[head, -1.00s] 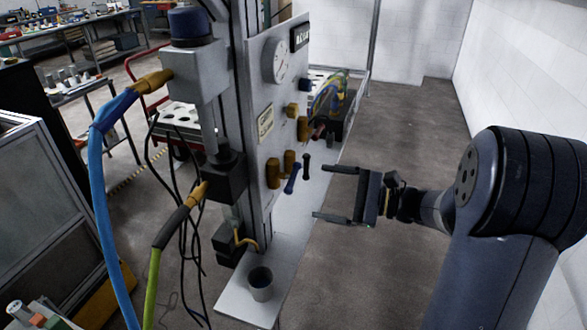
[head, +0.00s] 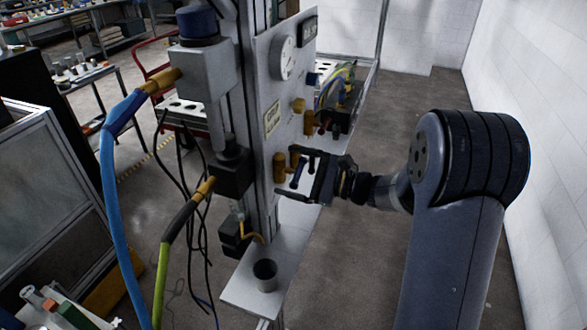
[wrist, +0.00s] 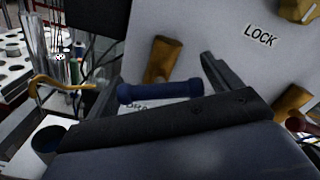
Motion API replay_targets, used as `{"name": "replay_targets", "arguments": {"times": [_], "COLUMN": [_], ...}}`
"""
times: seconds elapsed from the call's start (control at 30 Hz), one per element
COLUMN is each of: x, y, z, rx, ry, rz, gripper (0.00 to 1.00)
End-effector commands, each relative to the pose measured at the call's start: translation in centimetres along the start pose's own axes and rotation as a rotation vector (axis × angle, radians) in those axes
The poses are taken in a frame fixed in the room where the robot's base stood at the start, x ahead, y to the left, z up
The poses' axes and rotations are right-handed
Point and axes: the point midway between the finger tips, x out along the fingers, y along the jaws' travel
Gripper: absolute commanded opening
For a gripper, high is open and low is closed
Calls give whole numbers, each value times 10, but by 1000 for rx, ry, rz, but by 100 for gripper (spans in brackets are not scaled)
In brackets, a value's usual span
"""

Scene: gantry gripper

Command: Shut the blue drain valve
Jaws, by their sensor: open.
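The blue drain valve handle (head: 298,173) is a short bar on a brass body (head: 279,165) low on the upright panel. In the wrist view the blue handle (wrist: 160,90) lies roughly crosswise below its brass body (wrist: 162,60), over a partly hidden label starting "DRA". My gripper (head: 286,173) is open at the panel, one finger above and one below the handle in the head view. In the wrist view my gripper (wrist: 155,78) has a finger near each end of the handle. I cannot tell whether either finger touches it.
A second brass valve (wrist: 290,105) with a dark red handle is close on the right in the wrist view. A brass knob (wrist: 297,10) is near the "LOCK" label. A gauge (head: 286,58) is higher on the panel. A grey cup (head: 265,275) stands on the ledge below.

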Motion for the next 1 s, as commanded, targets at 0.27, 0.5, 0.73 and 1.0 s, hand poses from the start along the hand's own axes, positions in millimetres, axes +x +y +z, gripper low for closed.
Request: {"name": "replay_targets", "arguments": {"times": [0.27,0.5,0.73,1.0], "x": [1,1,1,1], "y": [0,0,0,-2], "z": [0,0,0,2], "rx": [0,-1,11,227], "ry": [0,0,0,0], "rz": [0,0,-1,-1], "gripper": [85,65,56,56]}}
